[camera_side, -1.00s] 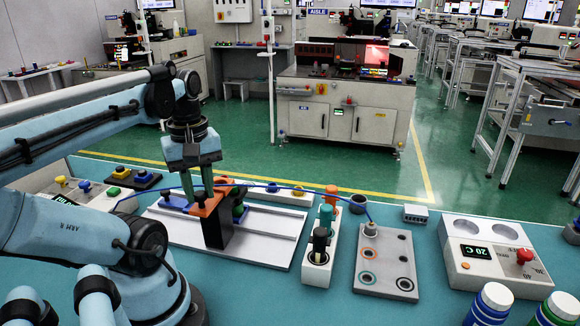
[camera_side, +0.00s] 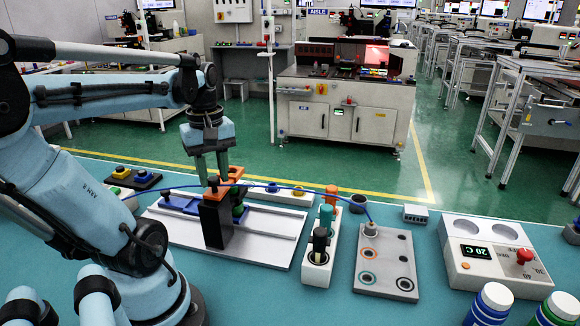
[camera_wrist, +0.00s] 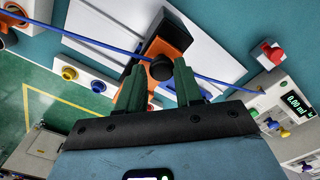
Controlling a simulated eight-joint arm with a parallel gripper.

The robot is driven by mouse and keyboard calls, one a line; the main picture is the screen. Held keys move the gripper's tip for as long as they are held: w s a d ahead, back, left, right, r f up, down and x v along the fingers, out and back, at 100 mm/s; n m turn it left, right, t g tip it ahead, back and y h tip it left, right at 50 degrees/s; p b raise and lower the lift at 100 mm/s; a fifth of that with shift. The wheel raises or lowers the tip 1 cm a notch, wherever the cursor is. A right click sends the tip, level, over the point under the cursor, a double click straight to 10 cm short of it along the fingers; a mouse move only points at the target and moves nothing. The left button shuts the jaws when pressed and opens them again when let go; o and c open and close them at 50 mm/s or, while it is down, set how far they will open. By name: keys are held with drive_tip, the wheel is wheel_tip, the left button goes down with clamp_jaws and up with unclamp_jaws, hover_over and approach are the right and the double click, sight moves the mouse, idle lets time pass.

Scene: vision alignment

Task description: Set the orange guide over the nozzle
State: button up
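The orange guide (camera_side: 231,172) shows at the top of a dark upright block (camera_side: 214,222); it also shows in the wrist view (camera_wrist: 172,44), set diagonally. A round black knob (camera_wrist: 160,68) lies over it. My gripper (camera_side: 213,179) points down above the block, its two green fingers apart. In the wrist view the fingertips (camera_wrist: 160,72) stand on either side of the knob; I cannot tell whether they touch it. The fingers hide part of the orange. I cannot tell for sure which part is the nozzle.
A blue cable (camera_side: 300,188) arches past the block to a grey fitting on a grey plate (camera_side: 385,282). A white holder (camera_side: 318,270) with upright tools stands between. A white base plate (camera_side: 265,245) lies under the block. A white instrument (camera_side: 490,268) is at right.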

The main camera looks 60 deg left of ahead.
drive_tip(key=o, duration=0.4)
drive_tip(key=shift+r, duration=0.15)
wheel_tip(320, 180, up, 12)
drive_tip(key=shift+f, duration=0.1)
idle(0.4)
drive_tip(key=w+d+f+m+t, duration=0.2)
drive_tip(key=w+d+f+m, duration=0.2)
drive_tip(key=d+m, duration=0.1)
drive_tip(key=w+d+f+m+t, duration=0.2)
drive_tip(key=w+d+f+m, duration=0.1)
drive_tip(key=d+f+m, duration=0.2)
drive_tip(key=w+d+f+m+t, duration=0.3)
drive_tip(key=w+d+f+m, duration=0.1)
drive_tip(key=d+m, duration=0.3)
drive_tip(key=shift+w+d+f+m, duration=0.2)
drive_tip(key=shift+w+f+m, duration=0.15)
drive_tip(key=shift+f+m, duration=0.15)
